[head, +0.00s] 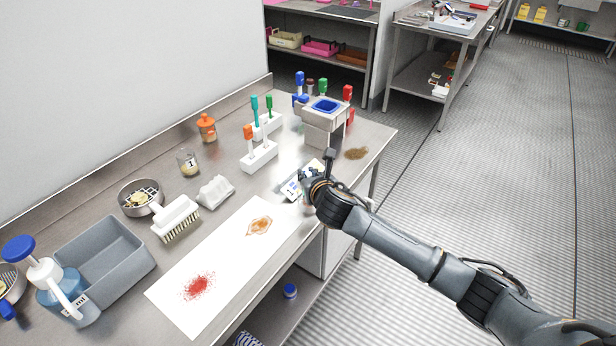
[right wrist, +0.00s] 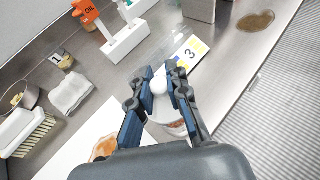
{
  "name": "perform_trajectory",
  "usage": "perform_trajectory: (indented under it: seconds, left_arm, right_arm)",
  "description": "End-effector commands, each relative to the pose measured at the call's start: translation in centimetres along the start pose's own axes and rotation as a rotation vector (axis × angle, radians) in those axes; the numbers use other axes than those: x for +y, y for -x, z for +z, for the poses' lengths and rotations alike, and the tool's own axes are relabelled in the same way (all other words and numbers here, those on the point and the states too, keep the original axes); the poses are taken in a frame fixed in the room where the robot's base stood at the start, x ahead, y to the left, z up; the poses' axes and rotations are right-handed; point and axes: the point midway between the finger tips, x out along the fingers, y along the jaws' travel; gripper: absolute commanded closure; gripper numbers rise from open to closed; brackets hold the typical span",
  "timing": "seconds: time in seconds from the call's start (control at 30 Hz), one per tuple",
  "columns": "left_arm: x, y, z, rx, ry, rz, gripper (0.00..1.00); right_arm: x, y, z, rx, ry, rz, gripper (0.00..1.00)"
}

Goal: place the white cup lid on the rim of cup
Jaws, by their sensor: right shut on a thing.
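My right gripper (head: 324,168) is over the right end of the steel table, by a label card. In the right wrist view its fingers (right wrist: 157,92) are closed on a small white rounded piece, which I take to be the white cup lid (right wrist: 158,84). Below and just behind the fingers is a pale round container with a reddish band, which looks like the cup (right wrist: 178,128). The fingers and wrist hide much of it, so I cannot tell whether lid and rim touch. In the head view the gripper covers most of this spot. My left gripper is not in view.
The card marked 3 (right wrist: 187,53) lies close by the fingers. White racks with coloured-handled tools (head: 260,156) and a grey stand with a blue top (head: 325,112) are behind. A white brush (head: 176,217), grey bin (head: 103,262) and white stained sheet (head: 225,265) lie left.

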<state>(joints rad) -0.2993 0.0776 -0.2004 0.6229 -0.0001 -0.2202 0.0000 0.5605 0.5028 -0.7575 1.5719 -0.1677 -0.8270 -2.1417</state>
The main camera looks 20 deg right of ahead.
Motion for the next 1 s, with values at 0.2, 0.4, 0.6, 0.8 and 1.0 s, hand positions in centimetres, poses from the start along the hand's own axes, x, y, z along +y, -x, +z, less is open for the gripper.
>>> perform_trajectory:
  seconds: [0.2,0.4,0.6,0.8,1.0]
  left_arm:
    - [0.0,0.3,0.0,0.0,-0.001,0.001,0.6]
    - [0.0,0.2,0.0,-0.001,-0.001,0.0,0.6]
    - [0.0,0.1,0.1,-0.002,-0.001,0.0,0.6]
    - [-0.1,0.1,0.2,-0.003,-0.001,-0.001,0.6]
    - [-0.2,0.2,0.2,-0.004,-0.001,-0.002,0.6]
  right_arm:
    - [0.0,-0.5,-1.1,-0.002,-0.001,0.0,1.0]
    - [0.0,-0.5,-1.2,-0.001,-0.001,-0.001,1.0]
    - [0.0,-0.7,-1.7,-0.002,0.001,-0.001,1.0]
    - [0.0,-0.7,-1.6,-0.002,0.0,-0.001,0.61]
    - [0.0,-0.7,-1.6,-0.002,0.0,-0.001,0.61]
